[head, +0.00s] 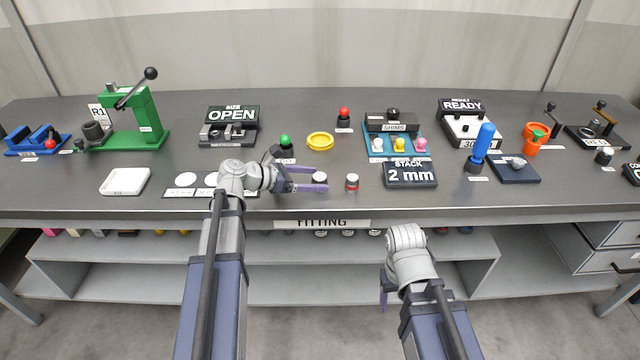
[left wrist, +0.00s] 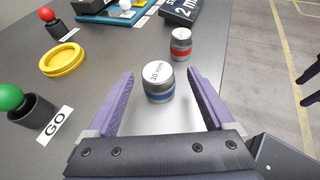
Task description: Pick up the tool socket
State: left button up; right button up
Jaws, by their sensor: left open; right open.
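A small grey metal cylinder with a blue band, marked 30 mm on its white top, stands upright on the bench; it looks like a socket (head: 320,178) and also shows in the left wrist view (left wrist: 158,84). A similar cylinder with a red band (head: 352,183) stands just right of it, also in the left wrist view (left wrist: 181,44). My left gripper (head: 322,180) is open and low over the bench, its purple fingers (left wrist: 162,80) on either side of the blue-banded cylinder with gaps showing. My right gripper (head: 385,292) is open and empty in front of the bench edge.
The STACK 2 mm sign (head: 410,174) stands to the right. A white tray (head: 125,181) is at left. Bench front edge is close.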

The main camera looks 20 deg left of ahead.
aim_at(329, 179)
pick_arm(q)
jog(key=shift+w+d+f, duration=0.15)
jog(key=shift+w+d, duration=0.05)
jog(key=b+x, duration=0.2)
jog(key=x, duration=0.3)
jog(key=shift+w, duration=0.1)
grip_shut()
dwell(0.6)
